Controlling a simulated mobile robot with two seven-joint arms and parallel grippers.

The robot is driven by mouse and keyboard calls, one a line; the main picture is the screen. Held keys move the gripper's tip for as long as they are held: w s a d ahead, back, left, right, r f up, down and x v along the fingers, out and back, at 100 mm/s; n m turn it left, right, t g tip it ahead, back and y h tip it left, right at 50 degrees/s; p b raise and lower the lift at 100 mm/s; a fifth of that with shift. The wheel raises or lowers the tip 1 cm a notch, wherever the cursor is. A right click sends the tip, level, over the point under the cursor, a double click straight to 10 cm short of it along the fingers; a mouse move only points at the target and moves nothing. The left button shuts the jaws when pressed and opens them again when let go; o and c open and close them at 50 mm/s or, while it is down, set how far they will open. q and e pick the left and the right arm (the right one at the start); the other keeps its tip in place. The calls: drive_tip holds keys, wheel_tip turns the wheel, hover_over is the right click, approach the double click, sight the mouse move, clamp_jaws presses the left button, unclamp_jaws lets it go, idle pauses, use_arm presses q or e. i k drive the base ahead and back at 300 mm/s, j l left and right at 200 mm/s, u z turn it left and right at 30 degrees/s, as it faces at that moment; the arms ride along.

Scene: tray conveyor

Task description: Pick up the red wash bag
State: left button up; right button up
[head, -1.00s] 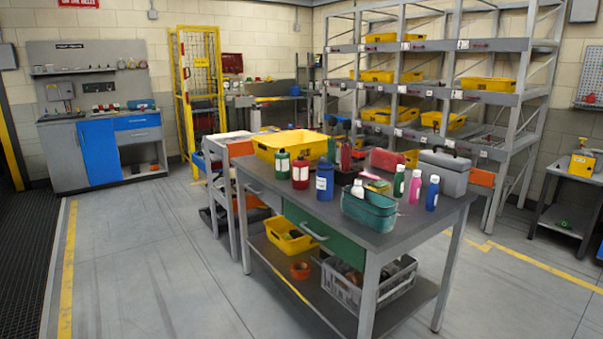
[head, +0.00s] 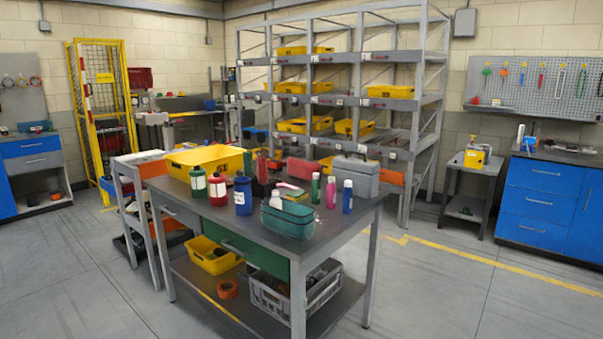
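A red wash bag (head: 300,168) is on the far side of the grey worktable (head: 243,208) in the head view, left of a grey case (head: 353,176). Bottles and smaller items stand in front of it and part of it is hidden. A teal wash bag (head: 288,219) sits at the table's near edge, with a white-capped bottle (head: 276,200) behind it. Neither of my grippers is in view.
Bottles in green, red, blue and pink crowd the tabletop, with a yellow bin (head: 203,160) at its back left. A grey crate (head: 293,290) is on the lower shelf. A white-topped stand (head: 137,163) adjoins the left side. Floor in front and to the right is clear.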

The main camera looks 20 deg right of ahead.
sight(302, 168)
drive_tip(key=i+l+z, duration=0.3)
drive_tip(key=z, duration=0.15)
drive_tip(key=i+l+z, duration=0.3)
drive_tip(key=z, duration=0.15)
drive_tip(key=i+z, duration=0.45)
drive_tip(key=i+l+z, duration=0.1)
drive_tip(key=i+z, duration=0.15)
drive_tip(key=i, duration=0.3)
drive_tip(key=i+z, duration=0.25)
drive_tip(key=i, duration=1.5)
drive_tip(key=i+l, duration=0.15)
drive_tip(key=i, duration=1.05)
drive_tip(key=i+j+u, duration=0.1)
drive_tip(key=i+u, duration=0.3)
drive_tip(key=i+l+u, duration=0.1)
drive_tip(key=i+u, duration=0.3)
drive_tip(key=i, duration=0.15)
drive_tip(key=i+u, duration=0.35)
drive_tip(key=u, duration=0.15)
drive_tip(key=i+u, duration=0.5)
drive_tip(key=k, duration=0.1)
